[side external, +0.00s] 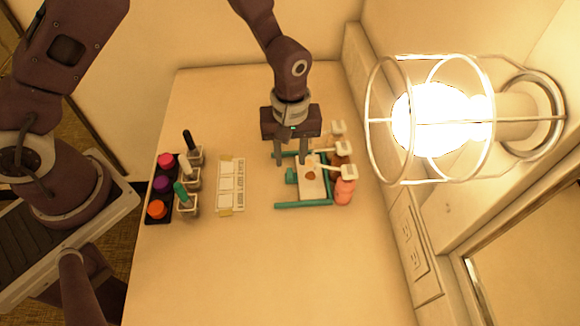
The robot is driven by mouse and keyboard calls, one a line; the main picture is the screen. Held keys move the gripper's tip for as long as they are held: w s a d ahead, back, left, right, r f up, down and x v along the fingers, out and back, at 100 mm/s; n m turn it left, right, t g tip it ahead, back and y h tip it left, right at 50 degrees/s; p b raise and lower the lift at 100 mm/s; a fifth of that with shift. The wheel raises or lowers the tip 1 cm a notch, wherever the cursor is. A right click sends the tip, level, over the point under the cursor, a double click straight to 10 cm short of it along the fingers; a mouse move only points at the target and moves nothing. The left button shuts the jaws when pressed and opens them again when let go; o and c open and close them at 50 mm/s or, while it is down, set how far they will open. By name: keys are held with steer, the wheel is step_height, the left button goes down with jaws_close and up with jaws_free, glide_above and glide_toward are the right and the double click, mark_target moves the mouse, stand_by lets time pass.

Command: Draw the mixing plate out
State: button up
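What looks like the mixing plate (314,188) is a pale flat piece with a brown smear on it. It lies in a teal frame (303,205) on the table, with a small teal block (291,175) at its left edge. My gripper (290,163) points down over the far left part of the frame. Its two fingers are spread apart with nothing visible between them. I cannot tell how high the fingertips are above the frame. The gripper partly hides the far end of the frame.
Pink and brown bottles (344,191) with pale tops stand close along the frame's right side. To the left are a labelled card (230,184), several small cups with brushes (188,206), and a black rack (154,235) of coloured caps. A caged lamp (430,118) glows at right. The front table is clear.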

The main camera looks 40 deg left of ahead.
mark_target(290, 172)
step_height(290, 172, down, 5)
steer(key=shift+f, duration=0.1)
steer(key=shift+c, duration=0.4)
jaws_close()
stand_by(1.0)
